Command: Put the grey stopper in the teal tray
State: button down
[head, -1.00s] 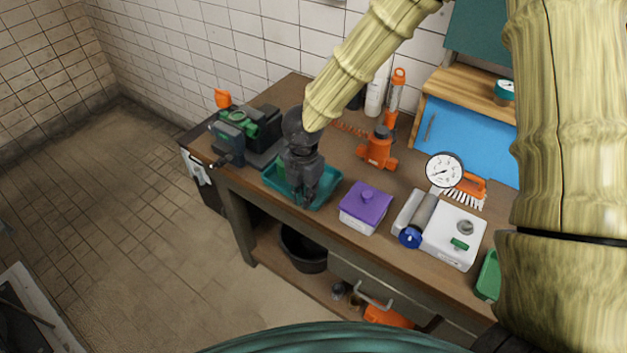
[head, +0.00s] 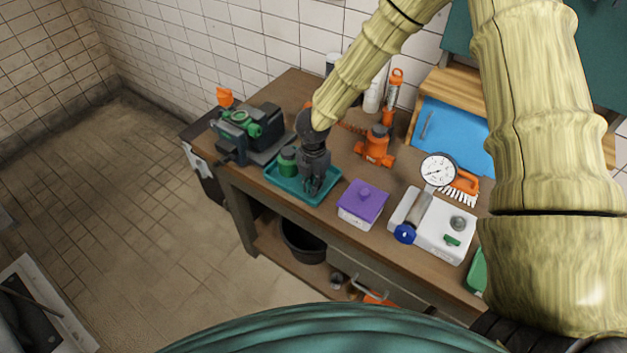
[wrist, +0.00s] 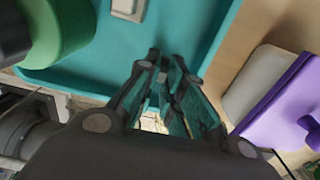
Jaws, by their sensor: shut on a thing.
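The teal tray (head: 287,187) lies near the front edge of the bench, and it also shows in the wrist view (wrist: 92,76). A green jar with a dark lid (head: 287,162) stands in its left part. My gripper (head: 312,190) points down over the right part of the tray. In the wrist view my fingers (wrist: 167,70) are nearly together, shut on a small greyish thing, taken as the grey stopper (wrist: 164,66). It is mostly hidden by the fingertips, and I cannot tell whether it touches the tray floor.
A light grey block (wrist: 128,8) lies in the tray. A purple-lidded box (head: 362,204) stands close to the tray's right. A green-and-black machine (head: 247,135) is at its left, an orange jack (head: 375,147) behind.

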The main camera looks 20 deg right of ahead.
jog(key=shift+f, duration=0.2)
jog(key=c, duration=1.5)
grip_release()
jog(key=shift+c, duration=0.2)
jog(key=shift+r, duration=0.15)
notch_tip(320, 180, up, 12)
jog(key=b, duration=0.3)
